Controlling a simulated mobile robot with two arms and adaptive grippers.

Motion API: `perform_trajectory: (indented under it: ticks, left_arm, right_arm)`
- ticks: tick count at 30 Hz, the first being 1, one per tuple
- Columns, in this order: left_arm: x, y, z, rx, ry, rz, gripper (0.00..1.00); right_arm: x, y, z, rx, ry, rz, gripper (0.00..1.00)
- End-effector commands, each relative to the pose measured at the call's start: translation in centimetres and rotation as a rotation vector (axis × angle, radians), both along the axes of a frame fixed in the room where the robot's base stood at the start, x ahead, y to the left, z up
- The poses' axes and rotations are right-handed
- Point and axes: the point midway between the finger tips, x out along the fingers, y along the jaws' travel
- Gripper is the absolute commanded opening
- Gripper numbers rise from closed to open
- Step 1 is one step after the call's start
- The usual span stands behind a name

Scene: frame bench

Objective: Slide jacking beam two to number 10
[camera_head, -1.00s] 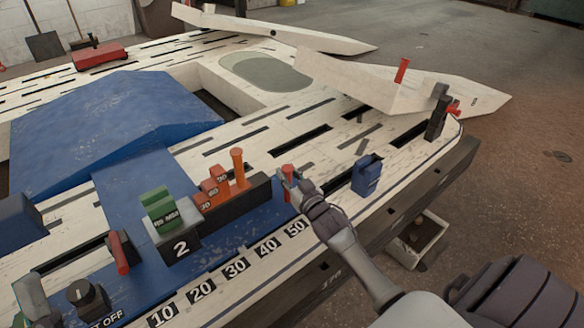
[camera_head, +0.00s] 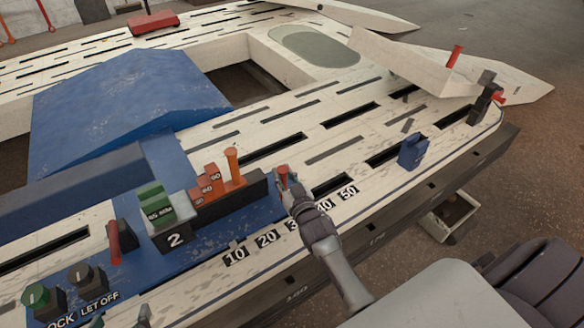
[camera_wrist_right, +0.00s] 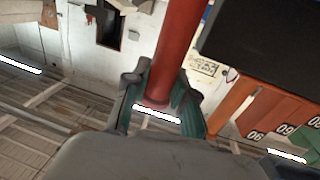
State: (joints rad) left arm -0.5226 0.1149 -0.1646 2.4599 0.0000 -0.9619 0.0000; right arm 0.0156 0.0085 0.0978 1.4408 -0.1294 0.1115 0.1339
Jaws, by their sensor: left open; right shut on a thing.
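Jacking beam two is the blue beam (camera_head: 120,105) lying across the white frame bench. Its near end carries a block marked 2 (camera_head: 173,238), which stands left of the number 10 (camera_head: 235,253). My right gripper (camera_head: 285,184) is shut on the red upright handle (camera_head: 283,171) at the beam's right end, near the 30, which the gripper partly covers. In the right wrist view the fingers close around the red post (camera_wrist_right: 178,50). My left gripper (camera_head: 120,319) shows only its fingertips at the bottom edge, apart and empty. I cannot make out a pointer against the scale.
Red weights (camera_head: 207,186), an orange lever (camera_head: 234,167) and a green block (camera_head: 154,203) ride on the console. A red lever (camera_head: 114,242) and knobs (camera_head: 83,277) are at the left. A blue block (camera_head: 412,152) sits on the deck further right.

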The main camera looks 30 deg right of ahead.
Motion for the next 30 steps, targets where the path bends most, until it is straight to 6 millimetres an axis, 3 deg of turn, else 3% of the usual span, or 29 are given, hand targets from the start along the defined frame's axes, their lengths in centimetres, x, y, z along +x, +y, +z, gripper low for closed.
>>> perform_trajectory:
  ticks: [3, 15, 16, 20, 30]
  left_arm:
    - [-0.47, 0.21, -0.41, 0.008, 0.034, 0.002, 0.79]
    - [-0.64, 0.28, -0.63, 0.011, 0.047, 0.003, 0.79]
    - [-0.64, 0.28, -0.63, 0.011, 0.047, 0.003, 0.79]
    - [-0.62, 0.28, -0.63, 0.011, 0.047, 0.003, 0.79]
    - [-0.61, 0.29, -0.63, 0.011, 0.046, 0.005, 0.79]
  right_arm:
    - [0.32, 1.12, 0.65, 0.004, -0.013, 0.009, 0.00]
    - [0.31, 1.39, 0.62, 0.003, -0.014, 0.011, 0.00]
    - [0.31, 1.39, 0.61, 0.003, -0.014, 0.010, 0.30]
    - [0.28, 1.29, 0.59, 0.003, -0.014, 0.009, 0.52]
    - [0.13, 1.00, 0.37, 0.001, -0.009, 0.005, 0.52]
